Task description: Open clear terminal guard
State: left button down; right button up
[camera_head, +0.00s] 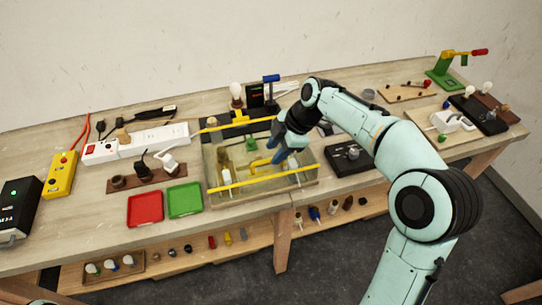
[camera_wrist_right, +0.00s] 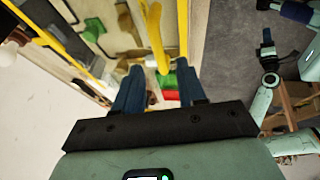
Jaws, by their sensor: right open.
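The clear terminal guard (camera_head: 296,184) is a see-through cover with yellow edge bars over a board in the middle of the bench. It appears to lie down over the board. A yellow handle (camera_head: 261,162) stands out from it. My right gripper (camera_head: 279,156) is over the guard, close to the handle. In the right wrist view my right gripper (camera_wrist_right: 158,88) has its blue fingers apart. The yellow handle (camera_wrist_right: 155,38) shows between and beyond them; contact cannot be told. My left gripper (camera_wrist_right: 267,44) appears small at the right of that view, its jaws unclear.
A red tray (camera_head: 145,209) and a green tray (camera_head: 185,200) lie left of the guard. A white power strip (camera_head: 140,145) is behind them. A black box (camera_head: 350,158) stands right of the guard. A lamp bulb (camera_head: 236,89) and a blue-handled switch (camera_head: 270,79) stand behind it.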

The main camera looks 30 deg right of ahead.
aim_at(268, 160)
jog(key=shift+x, duration=1.7)
grip_shut()
jog(key=shift+r, duration=0.15)
